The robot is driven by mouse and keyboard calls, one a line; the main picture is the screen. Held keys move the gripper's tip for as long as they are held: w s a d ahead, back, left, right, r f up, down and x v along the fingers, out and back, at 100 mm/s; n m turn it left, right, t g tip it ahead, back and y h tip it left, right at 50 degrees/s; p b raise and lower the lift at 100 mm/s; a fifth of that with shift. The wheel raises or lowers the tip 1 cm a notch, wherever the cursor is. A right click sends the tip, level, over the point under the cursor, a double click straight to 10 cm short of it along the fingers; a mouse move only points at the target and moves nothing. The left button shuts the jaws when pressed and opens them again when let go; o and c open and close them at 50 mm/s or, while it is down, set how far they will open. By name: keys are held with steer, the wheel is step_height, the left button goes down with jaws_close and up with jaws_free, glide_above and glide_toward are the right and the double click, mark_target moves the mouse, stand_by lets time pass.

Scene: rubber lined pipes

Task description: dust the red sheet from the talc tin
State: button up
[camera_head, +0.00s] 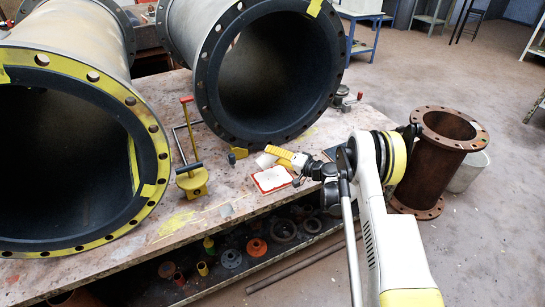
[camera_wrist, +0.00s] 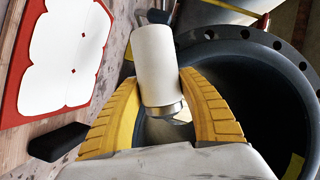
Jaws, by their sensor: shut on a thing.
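The talc tin (camera_wrist: 155,62) is a white cylinder with a metal band at its near end. My gripper (camera_wrist: 165,95) has its two yellow fingers shut on the tin in the wrist view. In the head view the yellow fingers (camera_head: 279,153) are above the bench, just behind the red sheet (camera_head: 263,190), with the pale tin (camera_head: 265,160) by them. The red sheet also shows at the left of the wrist view (camera_wrist: 11,114). A white area with scalloped edges covers most of it, leaving a red border and small red spots. The tin appears beside the sheet, not over it.
Two large rubber-lined pipes (camera_head: 72,62) (camera_head: 207,62) lie on the bench (camera_head: 170,228). A yellow tool with a red handle (camera_head: 190,180) stands between them. A black block (camera_wrist: 58,142) lies near the sheet. A rusty flanged pipe (camera_head: 432,170) stands on the floor at right.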

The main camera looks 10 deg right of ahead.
steer(key=r+n, duration=0.1)
steer(key=n, duration=0.2)
steer(key=w+d+r+n+t, duration=0.1)
steer(key=r+n, duration=0.1)
steer(key=n, duration=0.1)
steer(key=d+r+n, duration=0.1)
steer(key=r+n, duration=0.1)
steer(key=n, duration=0.1)
steer(key=shift+w+r+t+h, duration=0.25)
steer(key=shift+w+t+h, duration=0.05)
steer(key=shift+w, duration=0.1)
steer(key=shift+w+d+r+n, duration=0.15)
steer(key=shift+r+n, duration=0.25)
steer(key=shift+n, duration=0.6)
steer(key=shift+s+m+t+h, duration=0.2)
steer(key=shift+m+t+h, duration=0.1)
steer(key=shift+t+h, duration=0.1)
steer(key=s+d+r+m+t+h, duration=0.2)
steer(key=s+r+m+h, duration=0.4)
steer(key=s+r, duration=1.1)
step_height(320, 180, up, 2)
steer(key=t+h, duration=0.1)
steer(key=h, duration=0.2)
steer(key=shift+d+m+h, duration=0.15)
steer(key=shift+m+h, duration=0.25)
steer(key=shift+r, duration=0.1)
